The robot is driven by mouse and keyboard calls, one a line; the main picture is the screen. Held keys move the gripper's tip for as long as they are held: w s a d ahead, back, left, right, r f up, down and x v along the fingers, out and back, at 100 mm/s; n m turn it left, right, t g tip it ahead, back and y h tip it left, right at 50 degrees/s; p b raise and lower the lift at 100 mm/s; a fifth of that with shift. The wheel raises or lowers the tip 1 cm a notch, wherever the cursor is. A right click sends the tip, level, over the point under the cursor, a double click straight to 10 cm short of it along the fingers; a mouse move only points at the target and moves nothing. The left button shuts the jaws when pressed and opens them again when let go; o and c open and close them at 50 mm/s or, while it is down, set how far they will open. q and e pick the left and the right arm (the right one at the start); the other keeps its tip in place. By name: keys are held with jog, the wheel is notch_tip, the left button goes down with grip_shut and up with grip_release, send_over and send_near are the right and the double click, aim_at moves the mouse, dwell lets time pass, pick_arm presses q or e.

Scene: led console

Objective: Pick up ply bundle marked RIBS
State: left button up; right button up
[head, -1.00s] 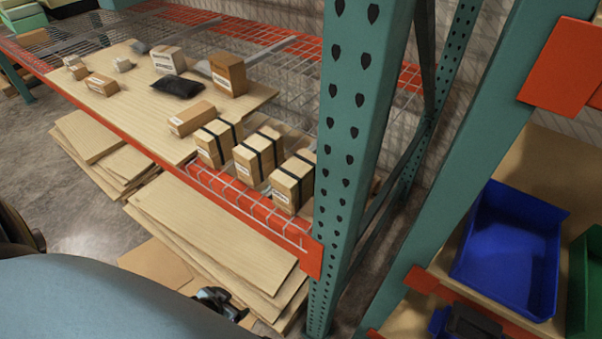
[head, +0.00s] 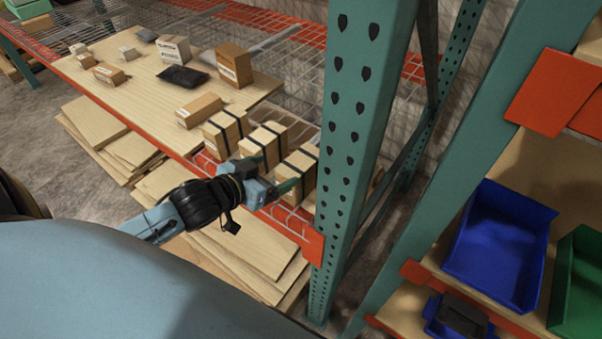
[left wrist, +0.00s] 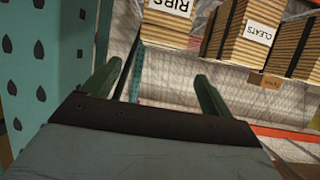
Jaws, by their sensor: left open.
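The ply bundle marked RIBS (left wrist: 168,30) is at the top of the left wrist view, its label upside down. In the head view it is the rightmost strapped bundle (head: 308,160), closest to the teal post. My left gripper (head: 273,172) is open and empty in front of the bundles, partly covering the middle one and the RIBS bundle's front. Its green fingers (left wrist: 158,72) show in the left wrist view, apart from the RIBS bundle. The bundle marked CLEATS (left wrist: 243,42) stands beside it. My right gripper is not in view.
A teal post (head: 352,130) rises just right of the RIBS bundle. A third strapped bundle (head: 222,135) stands at the left of the row. Small cartons (head: 198,110) and a black pouch (head: 182,78) lie on the board behind. A blue bin (head: 497,245) is at right.

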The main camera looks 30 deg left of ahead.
aim_at(299, 162)
pick_arm(q)
jog(key=x, duration=0.4)
jog(key=shift+w+f, duration=0.15)
jog(key=shift+w, duration=0.05)
jog(key=shift+f+x, duration=0.2)
jog(key=shift+x, duration=1.15)
jog(key=shift+f+x, duration=0.15)
jog(key=shift+x, duration=1.2)
jog(key=shift+s+d, duration=0.15)
jog(key=shift+s, duration=0.05)
jog(key=shift+c, duration=0.4)
jog(key=c, duration=1.7)
jog(key=shift+r, duration=0.1)
grip_shut()
